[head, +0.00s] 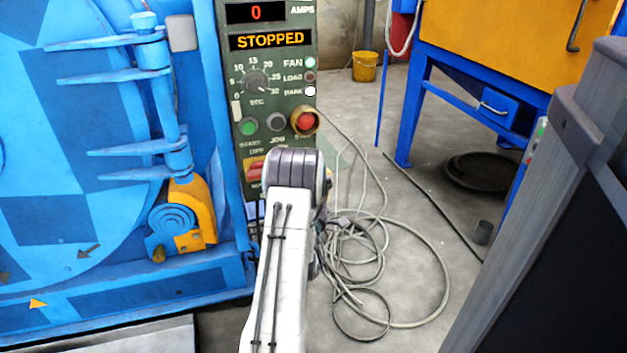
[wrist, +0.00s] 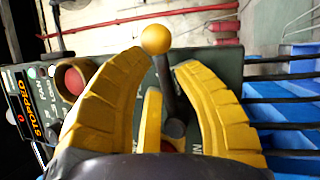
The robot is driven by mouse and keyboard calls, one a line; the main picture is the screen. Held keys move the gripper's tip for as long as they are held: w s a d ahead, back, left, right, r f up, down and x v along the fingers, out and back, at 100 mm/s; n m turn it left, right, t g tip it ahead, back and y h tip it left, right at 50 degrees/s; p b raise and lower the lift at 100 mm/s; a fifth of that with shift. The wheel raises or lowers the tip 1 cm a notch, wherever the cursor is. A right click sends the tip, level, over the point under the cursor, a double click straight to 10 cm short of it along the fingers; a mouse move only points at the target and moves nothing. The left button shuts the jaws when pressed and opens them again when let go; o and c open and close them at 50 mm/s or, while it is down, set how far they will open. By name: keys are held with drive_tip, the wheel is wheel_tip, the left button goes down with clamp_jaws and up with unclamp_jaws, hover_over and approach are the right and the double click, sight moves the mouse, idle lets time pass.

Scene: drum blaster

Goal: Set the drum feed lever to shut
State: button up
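A lever with a dark shaft (wrist: 167,85) and a yellow ball knob (wrist: 156,39) stands out from the green control panel in the wrist view. My gripper (wrist: 162,62) is open, with one yellow finger on each side of the lever. Gaps show between the shaft and both fingertips, and the knob lies at about fingertip level. A small yellow piece (wrist: 151,120) sits beside the lever's base; I cannot tell what it is. Lettering ending in "IN" is partly hidden by a finger. In the head view my arm hides the lever and gripper.
The control panel (head: 274,62) reads "STOPPED" and 0 amps. Its red button in a round collar (head: 305,121) is close to one finger in the wrist view. The blue drum machine (head: 80,150) stands at left. Coiled cables (head: 365,262) lie on the floor at right.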

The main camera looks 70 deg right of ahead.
clamp_jaws()
